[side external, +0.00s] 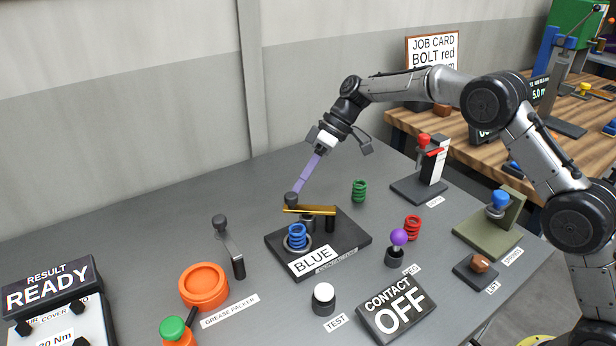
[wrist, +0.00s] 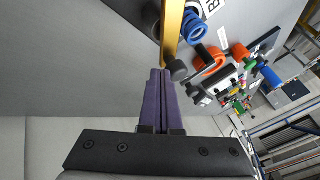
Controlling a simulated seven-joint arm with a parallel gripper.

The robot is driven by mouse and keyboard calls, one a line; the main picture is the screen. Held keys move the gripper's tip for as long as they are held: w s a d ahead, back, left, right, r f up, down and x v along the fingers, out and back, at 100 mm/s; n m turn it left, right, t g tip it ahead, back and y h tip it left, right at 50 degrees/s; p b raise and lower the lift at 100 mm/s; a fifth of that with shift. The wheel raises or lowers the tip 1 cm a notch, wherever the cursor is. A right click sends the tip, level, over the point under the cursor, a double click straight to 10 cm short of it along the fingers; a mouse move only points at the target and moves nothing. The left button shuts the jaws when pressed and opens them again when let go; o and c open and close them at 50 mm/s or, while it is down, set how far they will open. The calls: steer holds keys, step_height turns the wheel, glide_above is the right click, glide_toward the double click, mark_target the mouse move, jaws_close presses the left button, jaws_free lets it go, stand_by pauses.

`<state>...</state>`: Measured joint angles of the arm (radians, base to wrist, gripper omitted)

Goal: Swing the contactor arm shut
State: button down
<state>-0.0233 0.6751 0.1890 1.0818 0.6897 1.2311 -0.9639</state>
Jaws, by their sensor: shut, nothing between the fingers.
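The contactor arm is a gold bar (side external: 318,209) with a black knob (side external: 291,199) at its left end. It stands raised above a black base plate (side external: 352,238) with dark posts under it. A blue spring (side external: 297,237) sits on the plate in front of the bar. My gripper (side external: 296,190) is shut and empty, its purple fingers pointing down at the knob. In the wrist view the fingertips (wrist: 161,72) are right beside the knob (wrist: 177,71), below the gold bar (wrist: 172,30); I cannot tell whether they touch. The contact display (side external: 396,309) reads OFF.
A green spring (side external: 359,190) and a red spring (side external: 412,228) stand right of the plate. A purple-knobbed lever (side external: 398,238) and a white button (side external: 323,298) are in front. An orange ring (side external: 204,286) and the grease packer lever (side external: 229,246) stand left.

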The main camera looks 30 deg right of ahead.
mark_target(296, 195)
steer(key=n+g, duration=0.1)
steer(key=s+a+n+g, duration=0.1)
steer(key=n, duration=0.1)
steer(key=a+n+g, duration=0.1)
steer(key=shift+s+a+n, duration=0.2)
steer(key=shift+s+n, duration=0.1)
steer(key=shift+s, duration=0.05)
steer(key=shift+s+a, duration=0.5)
steer(key=shift+s, duration=0.4)
steer(key=v, duration=1.3)
steer(key=shift+r, duration=0.5)
